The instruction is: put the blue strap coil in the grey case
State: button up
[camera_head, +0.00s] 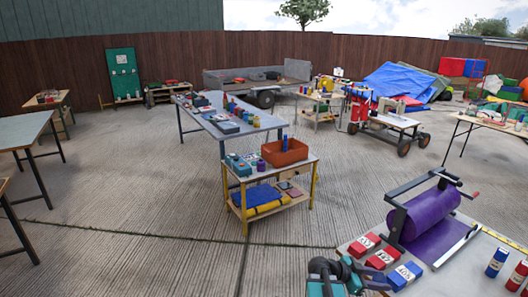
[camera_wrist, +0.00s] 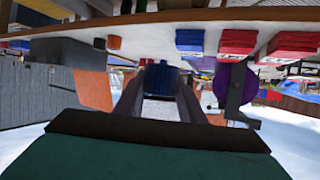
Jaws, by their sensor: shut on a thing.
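The wrist view looks upside down. In it my gripper (camera_wrist: 161,92) is shut on a blue, ribbed round thing, which looks like the blue strap coil (camera_wrist: 162,77). The fingers hide part of it. The coil is close to the edge of the near table (camera_wrist: 140,40); I cannot tell whether it touches it. In the head view my arm is at the bottom, beside the near table, and the coil cannot be made out. A small grey box on the long table (camera_head: 226,127) may be the grey case; I cannot tell for sure.
The near table (camera_head: 350,245) holds red boxes (camera_head: 365,243), a blue box (camera_head: 404,275), a purple roll on a stand (camera_head: 432,215) and bottles (camera_head: 497,262). A small cart (camera_head: 300,163) with an orange bin (camera_head: 285,152) stands ahead. Open concrete (camera_head: 150,210) lies to the left.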

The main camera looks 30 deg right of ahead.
jog(key=w+a+r+n+t+b, duration=0.2)
jog(key=w+a+r+n+t, duration=0.2)
jog(key=w+a, duration=0.8)
jog(key=w+a+r+n+t+b, duration=0.35)
jog(key=w+a, duration=0.55)
jog(key=w, duration=0.7)
jog(key=w+a+r+n+t+y, duration=0.3)
jog(key=w+a+r+n+y, duration=0.1)
jog(key=a, duration=0.5)
jog(key=w+a+r+n+t+y+b, duration=0.1)
jog(key=w+a+r+n+t+y, duration=0.3)
jog(key=a, duration=0.6)
jog(key=w+a+r+n+t+y, duration=0.4)
jog(key=w+a+r+n, duration=0.2)
jog(key=a+r+n, duration=0.1)
jog(key=a+r, duration=0.1)
jog(key=a, duration=0.1)
jog(key=shift+w+a+r+b, duration=0.3)
jog(key=shift+w+a+r, duration=0.05)
jog(key=shift+w+r, duration=0.05)
